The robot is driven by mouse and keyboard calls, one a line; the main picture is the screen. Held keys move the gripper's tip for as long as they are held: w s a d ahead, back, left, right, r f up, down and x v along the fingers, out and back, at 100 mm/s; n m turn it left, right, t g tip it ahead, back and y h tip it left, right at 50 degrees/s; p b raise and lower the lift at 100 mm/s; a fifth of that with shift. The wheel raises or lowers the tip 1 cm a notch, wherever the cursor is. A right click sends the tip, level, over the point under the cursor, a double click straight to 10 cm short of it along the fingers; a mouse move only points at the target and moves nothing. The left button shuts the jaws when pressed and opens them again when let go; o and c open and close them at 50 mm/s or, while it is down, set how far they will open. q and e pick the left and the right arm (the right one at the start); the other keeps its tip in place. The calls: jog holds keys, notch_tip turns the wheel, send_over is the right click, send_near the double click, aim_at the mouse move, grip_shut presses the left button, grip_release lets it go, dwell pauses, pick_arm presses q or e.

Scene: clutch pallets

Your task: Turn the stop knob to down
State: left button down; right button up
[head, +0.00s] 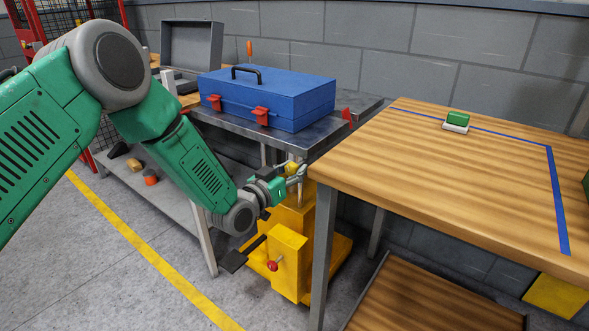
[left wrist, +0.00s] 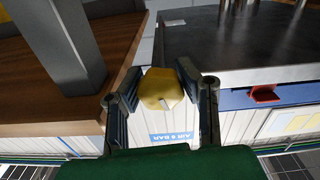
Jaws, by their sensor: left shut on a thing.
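The stop knob is a yellow, rounded knob (left wrist: 161,88) with a short pale mark on its lower part in the left wrist view. In the head view the yellow knob (head: 292,168) shows small at the top of the yellow stand, between the metal-topped table and the wooden table. My left gripper (head: 298,173) is at the knob. In the left wrist view its two fingers (left wrist: 158,92) are closed on the knob's left and right sides. The knob's far side is hidden. My right gripper is in neither view.
The yellow stand (head: 289,245) carries a red-tipped lever (head: 272,266) lower down. The wooden table (head: 430,165) is close on the right, with a green-and-white block (head: 456,121). A blue toolbox (head: 270,98) stands on the metal-topped table (head: 228,126). Grey floor is clear at lower left.

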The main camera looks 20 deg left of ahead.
pick_arm(q)
jog(key=n, duration=0.3)
jog(key=shift+f+n, duration=0.1)
jog(key=shift+n, duration=0.3)
jog(key=n, duration=0.3)
jog(key=shift+s+n, duration=0.1)
jog(key=shift+n, duration=0.2)
jog(key=n+b, duration=0.1)
jog(key=n, duration=0.2)
jog(key=shift+n, duration=0.3)
jog(key=shift+f+n+b, duration=0.1)
jog(key=shift+n+b, duration=0.65)
jog(key=shift+n, duration=0.75)
jog(key=c, duration=1.1)
grip_release()
jog(key=shift+o, duration=0.2)
jog(key=shift+a, duration=0.15)
